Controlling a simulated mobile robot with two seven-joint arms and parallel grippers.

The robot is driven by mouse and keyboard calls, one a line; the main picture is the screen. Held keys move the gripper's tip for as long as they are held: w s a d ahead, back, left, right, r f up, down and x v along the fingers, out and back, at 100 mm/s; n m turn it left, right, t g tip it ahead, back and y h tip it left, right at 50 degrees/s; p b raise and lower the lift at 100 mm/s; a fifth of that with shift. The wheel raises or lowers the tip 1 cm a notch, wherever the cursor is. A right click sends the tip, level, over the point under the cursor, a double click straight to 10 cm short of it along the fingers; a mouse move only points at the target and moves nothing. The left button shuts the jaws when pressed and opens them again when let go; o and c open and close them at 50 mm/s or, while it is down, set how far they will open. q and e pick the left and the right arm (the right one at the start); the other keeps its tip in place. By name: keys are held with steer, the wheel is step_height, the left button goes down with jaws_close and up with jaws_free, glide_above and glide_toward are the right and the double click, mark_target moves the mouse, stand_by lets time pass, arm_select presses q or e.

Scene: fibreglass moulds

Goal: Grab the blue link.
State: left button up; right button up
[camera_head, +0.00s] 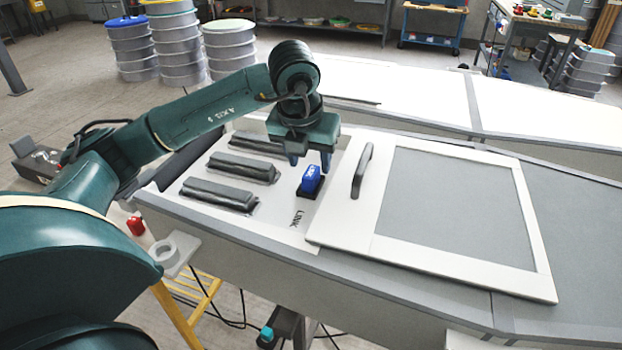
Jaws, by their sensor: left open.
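The blue link (311,178) is a small block with white marks on top. It sits in a dark seat on the white panel (275,221), just above the printed word LINK. My left gripper (310,163) points down just above and behind the blue link in the picture. Its two fingers are apart with nothing between them. Whether the fingertips are directly over the link or slightly behind it, I cannot tell. My right gripper is not in view.
Several dark grey bars (219,195) lie on the panel left of the link. A white-framed lid (450,255) with a dark handle (362,171) lies close on the right.

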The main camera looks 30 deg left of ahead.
mark_target(310, 172)
arm_select(q)
steer(key=x, duration=0.4)
steer(key=shift+w+a+f, duration=0.25)
steer(key=shift+w+f, duration=0.05)
steer(key=shift+f, duration=0.05)
steer(key=shift+c, duration=0.6)
jaws_close()
